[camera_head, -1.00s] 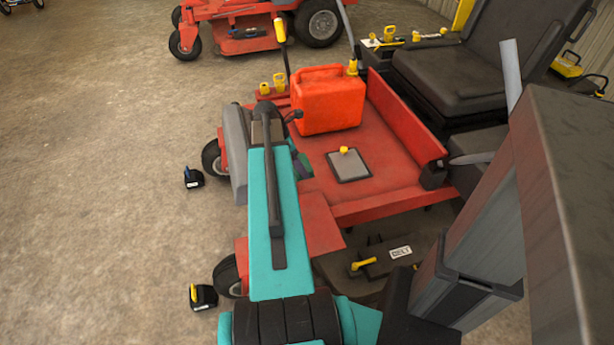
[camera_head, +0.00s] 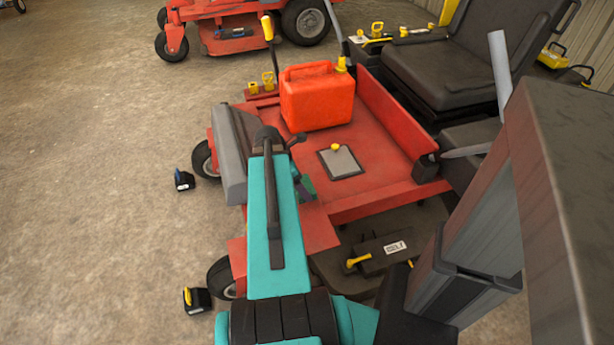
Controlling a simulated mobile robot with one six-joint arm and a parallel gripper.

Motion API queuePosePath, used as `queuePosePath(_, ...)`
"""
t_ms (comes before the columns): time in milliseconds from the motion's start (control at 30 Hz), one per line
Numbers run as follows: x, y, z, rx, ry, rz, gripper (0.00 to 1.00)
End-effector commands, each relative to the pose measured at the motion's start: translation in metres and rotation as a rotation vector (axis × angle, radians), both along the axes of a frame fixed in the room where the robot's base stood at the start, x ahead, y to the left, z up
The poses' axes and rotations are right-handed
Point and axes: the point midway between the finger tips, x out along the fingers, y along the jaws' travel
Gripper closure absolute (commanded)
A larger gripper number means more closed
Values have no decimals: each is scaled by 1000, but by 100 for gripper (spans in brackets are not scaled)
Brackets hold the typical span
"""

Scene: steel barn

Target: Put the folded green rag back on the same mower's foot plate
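The red mower's foot plate (camera_head: 372,166) lies right of my teal arm, with an orange fuel can (camera_head: 318,97) and a grey flat pad (camera_head: 341,162) with a yellow knob on it. A small dark green patch (camera_head: 307,188) shows at the right edge of my arm, over the plate's left side. It may be the folded rag, but most of it is hidden. The dark end of my arm is over the mower's front left. My gripper's fingers are hidden behind the arm, so their opening and any hold on the green patch cannot be made out.
A black seat (camera_head: 435,65) and a raised red panel (camera_head: 395,118) bound the plate at the right. A black box with a white label (camera_head: 385,254) lies below the near edge. Two small black blocks (camera_head: 184,180) sit on the floor at left. Another red mower (camera_head: 240,28) stands behind.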

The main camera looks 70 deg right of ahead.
Motion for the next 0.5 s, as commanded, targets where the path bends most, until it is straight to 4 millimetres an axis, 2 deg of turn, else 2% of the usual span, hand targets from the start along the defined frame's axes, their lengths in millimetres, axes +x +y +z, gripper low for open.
queuePosePath(33, -9, 9, -4, 1, 0, -4, 41)
queuePosePath(200, -21, 20, -11, 0, 0, -10, 41)
queuePosePath(500, -22, 19, -14, 5, 3, -14, 41)
